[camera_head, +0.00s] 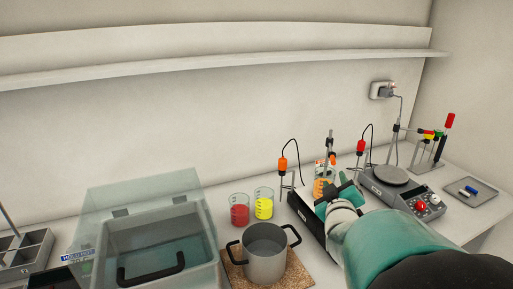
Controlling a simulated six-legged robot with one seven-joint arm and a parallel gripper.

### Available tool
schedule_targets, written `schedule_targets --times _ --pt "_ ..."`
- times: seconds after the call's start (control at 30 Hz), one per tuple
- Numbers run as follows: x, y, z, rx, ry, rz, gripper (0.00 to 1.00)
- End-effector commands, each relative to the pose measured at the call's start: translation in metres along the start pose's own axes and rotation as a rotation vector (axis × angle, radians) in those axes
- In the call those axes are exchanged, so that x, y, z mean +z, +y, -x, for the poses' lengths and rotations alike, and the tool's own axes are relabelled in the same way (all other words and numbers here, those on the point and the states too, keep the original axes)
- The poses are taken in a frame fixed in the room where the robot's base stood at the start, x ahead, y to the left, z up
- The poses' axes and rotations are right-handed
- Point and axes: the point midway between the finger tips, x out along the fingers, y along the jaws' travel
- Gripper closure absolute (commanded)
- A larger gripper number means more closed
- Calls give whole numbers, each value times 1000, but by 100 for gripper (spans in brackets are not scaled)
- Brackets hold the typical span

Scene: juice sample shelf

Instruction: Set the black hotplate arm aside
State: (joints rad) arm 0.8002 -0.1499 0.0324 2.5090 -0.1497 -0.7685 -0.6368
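The grey hotplate (405,190) stands on the counter at the right, with a round plate (390,175) and a red knob. A thin upright rod (396,135) rises behind it, with a dark clamp and a short horizontal piece near its top. I cannot tell for certain which part is the black hotplate arm. My gripper (335,192) is left of the hotplate, in front of a beaker of orange liquid (319,187). Its dark fingers partly cover the beaker. Whether they are open or hold anything is unclear.
Red (240,214) and yellow (264,208) beakers, a pot (265,262) and a clear-lidded bath (150,240) are left. A rack of coloured tools (433,150) and a tray (484,197) are right.

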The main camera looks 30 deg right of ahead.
Motion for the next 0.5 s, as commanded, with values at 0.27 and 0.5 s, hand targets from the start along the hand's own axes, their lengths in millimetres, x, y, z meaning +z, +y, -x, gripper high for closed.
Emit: schedule_targets --times 0.27,0.5 --pt "2 5 -16 24 13 15 64" --pt "2 6 -58 23 12 14 64"
